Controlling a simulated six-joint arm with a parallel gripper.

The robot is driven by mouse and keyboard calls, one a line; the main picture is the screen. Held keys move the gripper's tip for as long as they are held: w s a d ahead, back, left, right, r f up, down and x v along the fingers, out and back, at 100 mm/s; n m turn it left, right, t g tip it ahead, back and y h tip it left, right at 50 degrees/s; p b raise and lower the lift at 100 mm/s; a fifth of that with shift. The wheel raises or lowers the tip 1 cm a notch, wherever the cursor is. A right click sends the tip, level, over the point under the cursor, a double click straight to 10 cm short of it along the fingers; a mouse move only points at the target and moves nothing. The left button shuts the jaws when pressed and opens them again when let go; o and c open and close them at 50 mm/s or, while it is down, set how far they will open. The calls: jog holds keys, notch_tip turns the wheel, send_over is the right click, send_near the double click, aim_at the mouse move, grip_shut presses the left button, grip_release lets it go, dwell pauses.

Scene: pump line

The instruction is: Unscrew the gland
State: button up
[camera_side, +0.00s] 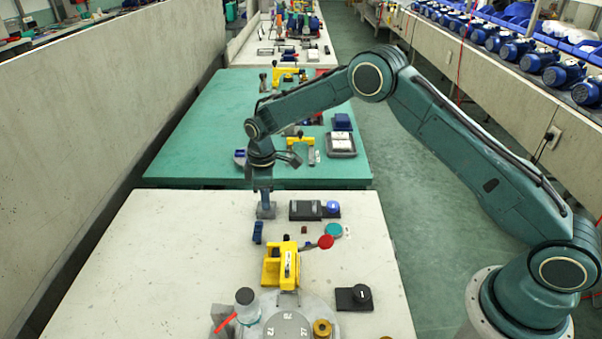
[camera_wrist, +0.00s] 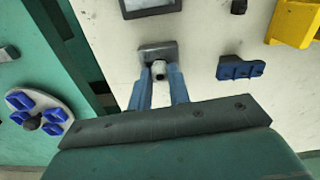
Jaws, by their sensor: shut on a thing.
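The gland (camera_wrist: 159,70) looks like a small pale grey round fitting on a grey block (camera_wrist: 158,50) in the wrist view. My gripper (camera_wrist: 161,76) has its two blue fingers on either side of the gland and is shut on it. In the side view, my gripper (camera_side: 264,203) points straight down at the grey block (camera_side: 266,214) near the far edge of the pale table. The fingers hide the gland there. I cannot tell whether its thread is engaged.
A small blue rack (camera_side: 257,232) stands close by, also in the wrist view (camera_wrist: 240,67). A dark tray with a blue knob (camera_side: 315,210) lies to the right. A yellow clamp (camera_side: 282,266) with a red knob (camera_side: 326,241) stands nearer. Bare tabletop lies at left.

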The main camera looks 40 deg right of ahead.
jog(key=shift+n, duration=0.3)
jog(key=n, duration=0.5)
jog(key=shift+n, duration=0.7)
jog(key=n, duration=0.3)
jog(key=shift+n, duration=2)
jog(key=shift+n, duration=3.5)
